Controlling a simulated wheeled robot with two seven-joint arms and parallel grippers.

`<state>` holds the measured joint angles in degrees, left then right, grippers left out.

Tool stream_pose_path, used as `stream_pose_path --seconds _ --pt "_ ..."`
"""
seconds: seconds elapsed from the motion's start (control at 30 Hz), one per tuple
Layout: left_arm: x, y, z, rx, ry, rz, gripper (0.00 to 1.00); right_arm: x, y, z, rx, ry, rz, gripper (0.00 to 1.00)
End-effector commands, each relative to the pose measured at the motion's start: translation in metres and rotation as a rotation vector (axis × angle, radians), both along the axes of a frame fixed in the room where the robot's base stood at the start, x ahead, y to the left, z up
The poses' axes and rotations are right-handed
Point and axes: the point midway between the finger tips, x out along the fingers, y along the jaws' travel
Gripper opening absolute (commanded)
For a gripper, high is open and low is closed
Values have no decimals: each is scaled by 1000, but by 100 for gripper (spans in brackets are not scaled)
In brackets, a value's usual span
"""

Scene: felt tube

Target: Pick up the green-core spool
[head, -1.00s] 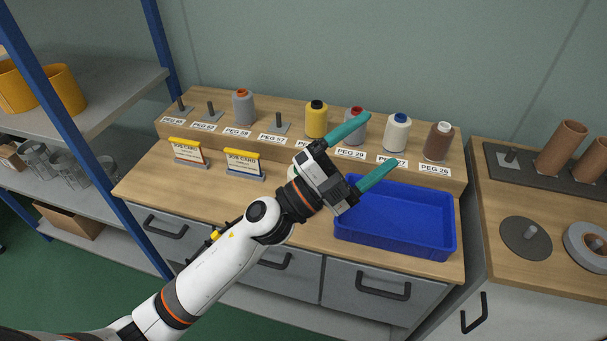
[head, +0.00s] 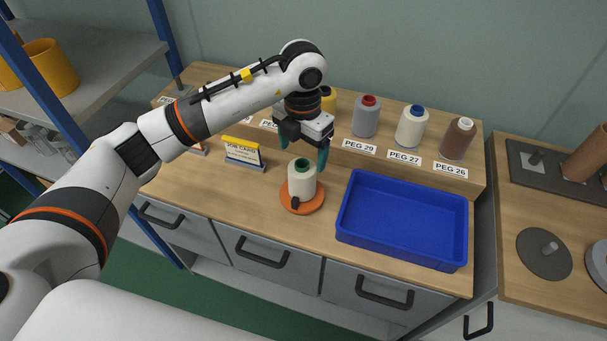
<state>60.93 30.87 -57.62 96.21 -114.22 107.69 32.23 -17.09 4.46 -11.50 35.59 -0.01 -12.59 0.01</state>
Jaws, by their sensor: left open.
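The green-core spool (head: 302,181) is off-white with a dark green core showing at its top. It stands upright on a round orange base (head: 301,198) on the wooden bench, left of the blue bin. A small black part sits at the front of that base. My left gripper (head: 303,151) points down with its teal fingers apart and empty. In the picture it is just above the spool's top; I cannot tell how far behind or above it is. My right gripper is not in view.
A blue bin (head: 353,236) stands right of the spool. Behind, a raised shelf holds a red-core grey spool (head: 366,118), a blue-core white spool (head: 410,128) and a brown spool (head: 457,140). A job card (head: 243,152) stands left. My arm hides part of the shelf.

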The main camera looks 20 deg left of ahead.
Motion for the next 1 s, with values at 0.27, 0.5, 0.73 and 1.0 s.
stream_pose_path --seconds 0.27,0.5,0.73,1.0 --pt "-1 -1 -46 -3 6 -2 82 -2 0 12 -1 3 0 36" --pt "-2 0 -64 -4 7 -3 82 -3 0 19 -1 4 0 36" --pt "-1 0 -98 -4 5 -2 82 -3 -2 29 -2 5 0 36" --pt "0 0 -106 -5 2 -4 82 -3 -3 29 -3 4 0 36"
